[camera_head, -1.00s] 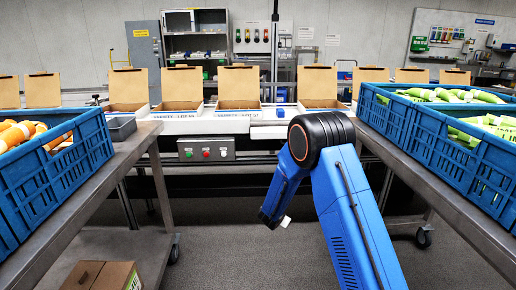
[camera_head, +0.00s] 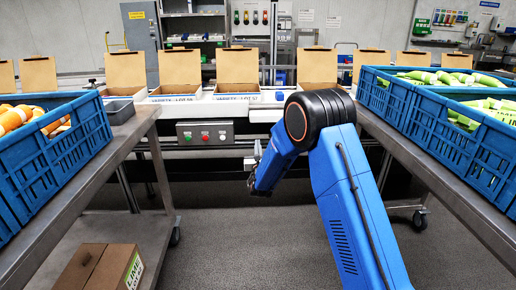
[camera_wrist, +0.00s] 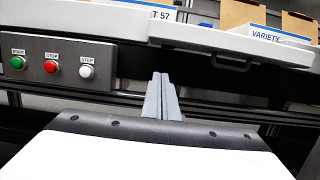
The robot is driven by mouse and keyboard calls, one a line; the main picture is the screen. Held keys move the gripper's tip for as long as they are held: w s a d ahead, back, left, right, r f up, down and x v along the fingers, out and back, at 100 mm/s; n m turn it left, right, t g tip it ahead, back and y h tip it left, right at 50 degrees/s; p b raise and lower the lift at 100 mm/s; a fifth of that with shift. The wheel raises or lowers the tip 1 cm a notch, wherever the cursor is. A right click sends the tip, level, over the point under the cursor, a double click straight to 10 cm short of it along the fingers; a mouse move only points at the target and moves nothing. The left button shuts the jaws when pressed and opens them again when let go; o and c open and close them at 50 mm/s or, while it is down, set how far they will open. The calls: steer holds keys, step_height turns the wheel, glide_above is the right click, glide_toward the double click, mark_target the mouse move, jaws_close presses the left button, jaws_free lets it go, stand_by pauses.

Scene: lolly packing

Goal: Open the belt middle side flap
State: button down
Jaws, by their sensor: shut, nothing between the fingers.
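The belt (camera_head: 225,97) runs across the back with open cardboard boxes on it. In the wrist view, a white side panel (camera_wrist: 215,37) with a dark pull handle (camera_wrist: 240,63) forms part of the belt's front, between two lot labels. I take it for the middle side flap; it looks closed, but its hinge is not visible. My gripper (camera_wrist: 161,98) is shut and empty, its fingers pointing at the belt front, below and left of the handle and apart from it. In the head view my gripper (camera_head: 257,150) is small, in front of the belt.
A control box with green, red and white buttons (camera_head: 205,133) hangs left of the fingers. Side tables carry blue crates, left (camera_head: 60,150) and right (camera_head: 440,135). A carton (camera_head: 100,267) sits low at the left. The floor between the tables is clear.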

steer(key=w+r, duration=0.5)
steer(key=w, duration=0.1)
stand_by(0.3)
steer(key=shift+w+d+r, duration=0.1)
steer(key=shift+r, duration=0.05)
